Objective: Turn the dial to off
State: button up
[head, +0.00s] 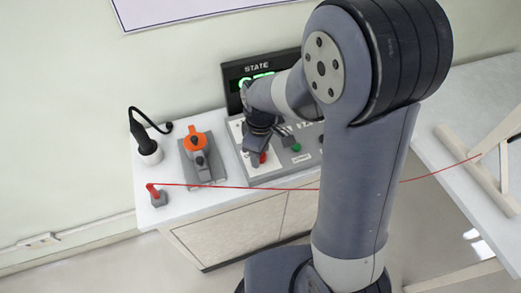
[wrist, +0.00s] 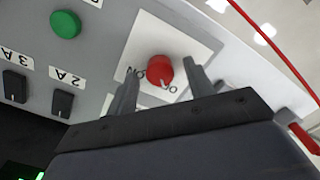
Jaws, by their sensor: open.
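The red dial (wrist: 160,69) sits on a white plate (wrist: 182,43) on the grey control panel in the wrist view. It has a pale mark near its lower edge. Black lettering beside it is upside down and partly hidden. My gripper (wrist: 162,72) is open, with one finger on each side of the dial; I cannot tell whether either touches it. In the head view my gripper (head: 260,147) is over the panel, and a bit of the red dial (head: 263,158) shows below it. A STATE display (head: 232,82) with green characters stands behind, mostly hidden by my arm.
A green button (head: 296,147) and black switches (wrist: 62,103) are on the same panel. To its left are an orange-topped device (head: 195,141), a black-handled tool in a white holder (head: 149,150), and a red post (head: 153,190). A red line (head: 235,187) stretches across the front.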

notch_tip(320, 180, up, 11)
dwell(0.5)
jog(key=shift+f, duration=0.2)
notch_tip(320, 180, down, 11)
jog(key=shift+r, duration=0.1)
dwell(0.4)
dwell(0.4)
